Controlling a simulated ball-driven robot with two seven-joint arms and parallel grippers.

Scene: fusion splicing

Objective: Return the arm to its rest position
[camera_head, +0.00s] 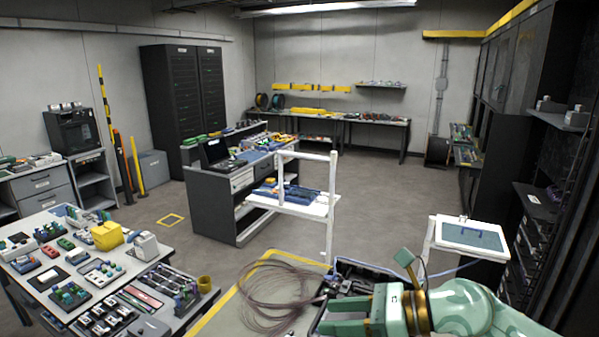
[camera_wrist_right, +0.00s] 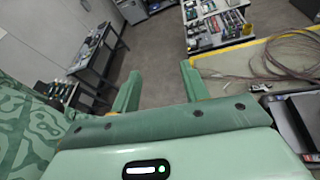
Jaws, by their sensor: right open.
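My right arm (camera_head: 465,308), pale green with gold bands, comes in from the lower right in the head view. My right gripper (camera_head: 342,315) points left, over a dark open case (camera_head: 372,268) at the bottom of the picture. In the right wrist view the two green fingers of the right gripper (camera_wrist_right: 159,82) stand well apart, with only floor showing between them. Nothing is held. My left arm and gripper are not in view.
A coil of thin brown cable (camera_head: 275,297) lies left of the case. A crowded workbench (camera_head: 205,308) stands at lower left. A white stand with a tray (camera_head: 470,237) is behind my right arm. A white frame cart (camera_head: 308,207) stands mid-room. Open floor (camera_head: 375,200) lies beyond.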

